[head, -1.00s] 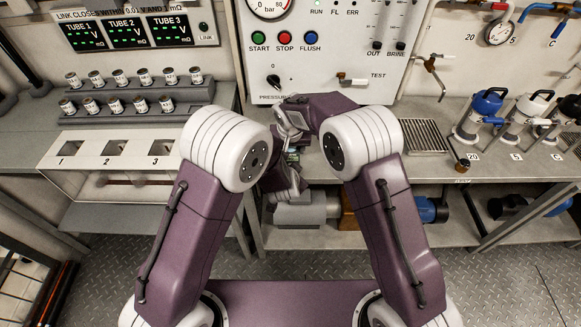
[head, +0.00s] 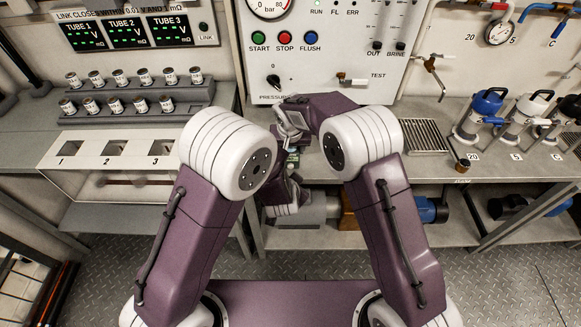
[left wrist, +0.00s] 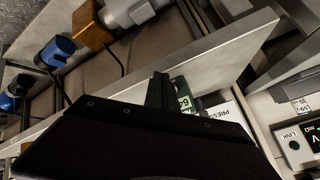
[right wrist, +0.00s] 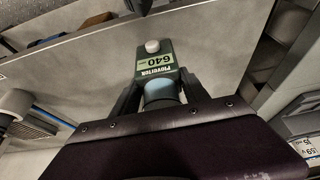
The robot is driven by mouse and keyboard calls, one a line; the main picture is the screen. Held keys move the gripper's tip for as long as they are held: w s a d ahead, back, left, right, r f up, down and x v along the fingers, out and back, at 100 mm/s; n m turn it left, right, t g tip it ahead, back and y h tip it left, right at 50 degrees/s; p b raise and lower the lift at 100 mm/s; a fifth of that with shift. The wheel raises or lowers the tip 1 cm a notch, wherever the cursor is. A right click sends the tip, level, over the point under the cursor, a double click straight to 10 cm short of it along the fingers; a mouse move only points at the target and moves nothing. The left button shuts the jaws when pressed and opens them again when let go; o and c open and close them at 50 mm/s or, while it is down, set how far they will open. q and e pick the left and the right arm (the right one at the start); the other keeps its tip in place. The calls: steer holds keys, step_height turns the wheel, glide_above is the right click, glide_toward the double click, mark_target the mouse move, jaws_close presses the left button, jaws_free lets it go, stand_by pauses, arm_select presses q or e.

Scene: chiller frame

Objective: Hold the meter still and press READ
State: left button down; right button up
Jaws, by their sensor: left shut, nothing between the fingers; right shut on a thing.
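The meter (right wrist: 147,72) is a dark grey-green device with a pale display reading 640 and a white round button (right wrist: 152,46) at its far end. No READ lettering is legible on the button. My right gripper (right wrist: 158,88) is shut on the meter, with one finger on each side of its light-blue section. My left gripper (left wrist: 160,88) is shut and empty. Its fingertips are close beside the meter's green display (left wrist: 183,101) in the left wrist view; whether they touch it I cannot tell. In the head view my arms mostly hide the meter.
A control panel (head: 350,45) with coloured buttons stands behind the bench. A white rack with numbered openings (head: 88,148) and rows of small jars are at left.

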arm_select(q)
steer(key=s, duration=0.3)
stand_by(0.7)
arm_select(e)
steer(key=o, duration=1)
steer(key=o, duration=0.5)
steer(key=shift+r+p, duration=2.95)
steer(key=shift+r, duration=0.6)
arm_select(q)
step_height(320, 180, up, 6)
steer(key=shift+f, duration=0.1)
